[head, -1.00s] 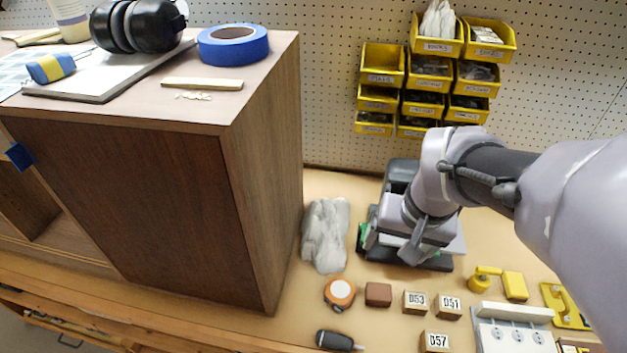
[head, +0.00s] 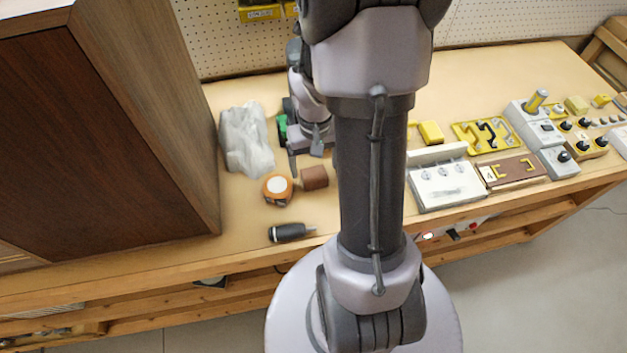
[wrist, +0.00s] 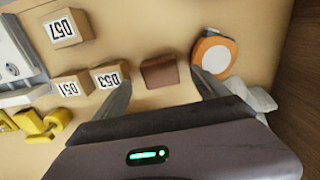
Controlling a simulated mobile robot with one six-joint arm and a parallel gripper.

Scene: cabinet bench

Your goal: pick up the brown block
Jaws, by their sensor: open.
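The brown block (head: 314,177) lies on the bench beside the orange and white tape measure (head: 277,188). It also shows in the wrist view (wrist: 160,72), ahead of my gripper and roughly between the lines of its two fingers. My gripper (wrist: 160,90) is open and empty in the wrist view. In the head view my gripper (head: 305,158) is just behind the block, partly hidden by my arm. The wrist view shows the tape measure (wrist: 213,54) close by the right finger and a block marked D53 (wrist: 109,76) close by the left finger.
Blocks marked D57 (wrist: 62,28) and D51 (wrist: 70,88) lie to the left in the wrist view. In the head view, a crumpled grey-white bag (head: 246,140) and a dark-handled tool (head: 290,232) lie near the block. A tall wooden cabinet (head: 120,130) stands at left.

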